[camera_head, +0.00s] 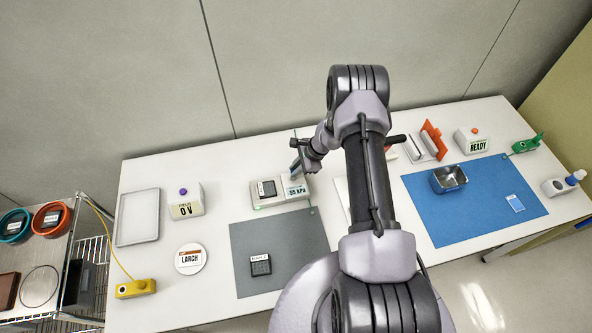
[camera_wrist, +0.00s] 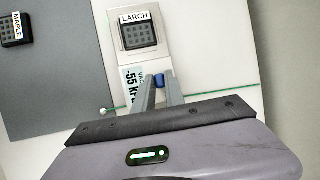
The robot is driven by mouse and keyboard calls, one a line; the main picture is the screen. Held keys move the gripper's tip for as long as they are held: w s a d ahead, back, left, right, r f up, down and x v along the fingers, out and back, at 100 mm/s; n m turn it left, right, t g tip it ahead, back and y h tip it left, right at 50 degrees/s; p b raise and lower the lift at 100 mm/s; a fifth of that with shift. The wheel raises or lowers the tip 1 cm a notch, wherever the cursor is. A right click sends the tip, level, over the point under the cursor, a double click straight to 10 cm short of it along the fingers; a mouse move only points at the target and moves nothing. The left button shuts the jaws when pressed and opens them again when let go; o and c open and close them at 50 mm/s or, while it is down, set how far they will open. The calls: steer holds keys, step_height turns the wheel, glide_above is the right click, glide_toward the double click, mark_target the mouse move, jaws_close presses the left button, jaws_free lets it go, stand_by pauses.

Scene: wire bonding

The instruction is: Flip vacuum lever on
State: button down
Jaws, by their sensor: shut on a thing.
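The vacuum station (camera_head: 268,204) is a pale box near the back of the table. Its display (camera_head: 297,189) reads -55 kPa, and a small green light shows at its front. A dark square waffle tray (camera_head: 267,188) labelled LARCH sits on it; it also shows in the wrist view (camera_wrist: 139,36). The vacuum lever has a blue tip (camera_wrist: 159,80) beside the display. My gripper (camera_wrist: 160,88) is shut on the lever, with the blue tip between its fingertips. In the head view my gripper (camera_head: 297,168) is at the station's back right, and the lever is mostly hidden.
A grey mat (camera_head: 290,240) with a MAPLE tray (camera_head: 260,265) lies in front. A FIELD 0 V box (camera_head: 186,204), a LARCH disc (camera_head: 191,258) and an empty grey tray (camera_head: 138,218) are left. A blue mat (camera_head: 450,215) with a metal container (camera_head: 449,179) is right.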

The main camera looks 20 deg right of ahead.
steer(key=b, duration=0.1)
steer(key=f+b, duration=0.1)
steer(key=shift+s+f+t+b, duration=0.2)
steer(key=shift+f+t+b, duration=0.1)
steer(key=shift+b, duration=0.1)
steer(key=shift+s+a+t+b, duration=0.15)
steer(key=shift+t+b, duration=0.15)
steer(key=shift+b, duration=0.9)
steer(key=b, duration=0.3)
steer(key=shift+s+r+t, duration=0.2)
steer(key=shift+s+t, duration=0.1)
steer(key=shift+s+r+h+b, duration=0.15)
steer(key=shift+r+h+b, duration=0.15)
steer(key=shift+b, duration=0.3)
steer(key=c, duration=1.4)
jaws_free()
steer(key=p+v, duration=0.3)
steer(key=v, duration=1.4)
steer(key=shift+s+p, duration=0.2)
steer(key=shift+p, duration=0.15)
